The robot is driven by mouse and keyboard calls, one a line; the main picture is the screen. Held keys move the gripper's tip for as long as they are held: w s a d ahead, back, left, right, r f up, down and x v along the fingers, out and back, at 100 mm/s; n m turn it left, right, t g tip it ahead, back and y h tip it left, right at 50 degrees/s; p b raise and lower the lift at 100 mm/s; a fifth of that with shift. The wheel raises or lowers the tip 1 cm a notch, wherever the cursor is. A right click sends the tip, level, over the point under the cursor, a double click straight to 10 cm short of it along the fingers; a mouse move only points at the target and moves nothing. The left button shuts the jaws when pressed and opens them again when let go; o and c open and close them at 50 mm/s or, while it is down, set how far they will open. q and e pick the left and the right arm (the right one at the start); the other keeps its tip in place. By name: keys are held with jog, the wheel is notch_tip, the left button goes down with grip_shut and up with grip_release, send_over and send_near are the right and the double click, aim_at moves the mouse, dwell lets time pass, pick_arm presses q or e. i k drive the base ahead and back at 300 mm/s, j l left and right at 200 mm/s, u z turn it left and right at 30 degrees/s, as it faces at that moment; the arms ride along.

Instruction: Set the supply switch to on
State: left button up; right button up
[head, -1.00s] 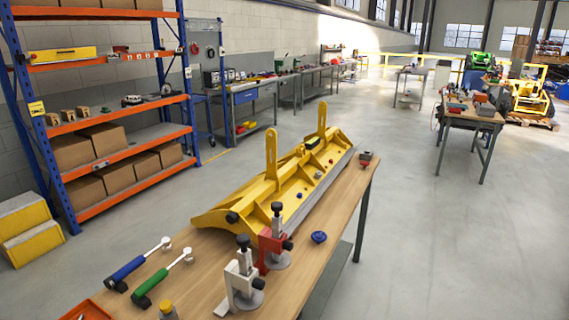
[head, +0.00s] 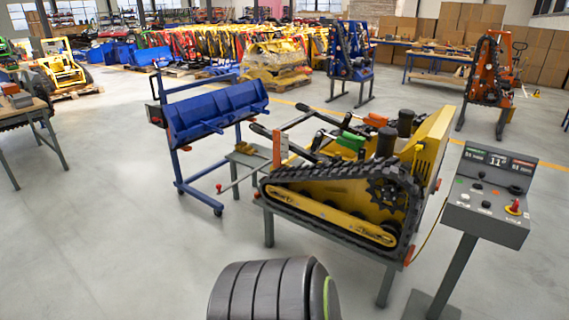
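A grey control console (head: 487,213) stands on a post at the right in the head view. Its raised back panel has a small display (head: 497,160) with a green and a red label. Neither of my grippers is in view.
A yellow tracked carrier (head: 330,218) on a stand is left of the console. A blue attachment (head: 215,110) hangs on a wheeled rack further left. A dark ribbed rounded shape (head: 262,290) is at the bottom edge; I cannot tell what it is.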

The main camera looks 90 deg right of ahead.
aim_at(514, 209)
jog(key=l+z, duration=0.15)
jog(key=z, duration=2.1)
jog(key=j+z, duration=0.1)
jog(key=z, duration=0.4)
jog(key=k+z, duration=0.1)
jog(key=z, duration=0.85)
jog(key=k+z, duration=0.1)
jog(key=z, duration=0.35)
jog(key=i+j+z, duration=0.1)
jog(key=z, duration=0.35)
jog(key=i+j+z, duration=0.1)
jog(key=z, duration=0.35)
jog(key=j+z, duration=0.15)
jog(key=z, duration=0.3)
jog(key=i, duration=0.05)
